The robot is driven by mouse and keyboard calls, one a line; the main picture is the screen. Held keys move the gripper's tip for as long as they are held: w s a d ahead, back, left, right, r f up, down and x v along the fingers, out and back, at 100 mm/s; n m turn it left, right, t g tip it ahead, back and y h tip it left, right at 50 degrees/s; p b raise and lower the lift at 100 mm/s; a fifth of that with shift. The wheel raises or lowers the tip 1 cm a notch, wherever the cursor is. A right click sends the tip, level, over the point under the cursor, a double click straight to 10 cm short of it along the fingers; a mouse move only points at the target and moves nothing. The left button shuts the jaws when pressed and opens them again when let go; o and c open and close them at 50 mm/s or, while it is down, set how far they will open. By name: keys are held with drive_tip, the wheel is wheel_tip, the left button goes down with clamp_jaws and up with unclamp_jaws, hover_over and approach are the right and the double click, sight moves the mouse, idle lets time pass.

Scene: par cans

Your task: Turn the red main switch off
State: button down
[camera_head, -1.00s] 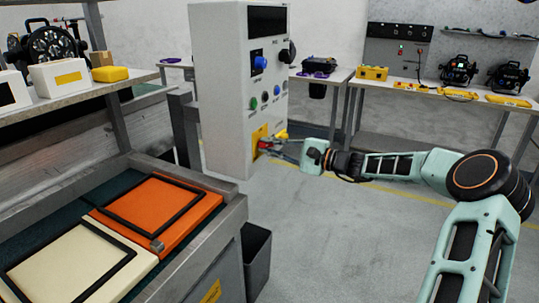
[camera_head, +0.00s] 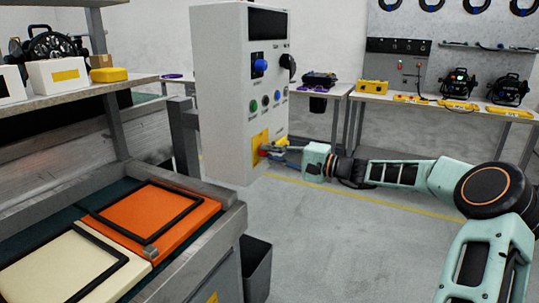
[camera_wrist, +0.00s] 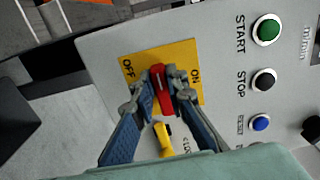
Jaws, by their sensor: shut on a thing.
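The red main switch (camera_wrist: 160,92) sits on a yellow plate (camera_wrist: 140,66) low on the front of the grey control cabinet (camera_head: 222,100). The plate carries the words OFF and ON; in the wrist view the handle stands between the two words, its exact setting hard to tell. My gripper (camera_wrist: 163,82) is at the switch, one finger on each side of the red handle, shut on it. In the head view my gripper (camera_head: 268,150) reaches the yellow plate from the right and covers most of the switch.
A yellow piece (camera_wrist: 163,138) sticks out just below the switch. START (camera_wrist: 267,29), STOP (camera_wrist: 264,80) and blue (camera_wrist: 261,123) buttons lie beside the plate. A workbench with an orange panel (camera_head: 165,213) stands front left. The floor right of the cabinet is clear.

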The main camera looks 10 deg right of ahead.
drive_tip(key=c, duration=1.9)
unclamp_jaws()
drive_tip(key=shift+c, duration=0.2)
drive_tip(key=v, duration=1.2)
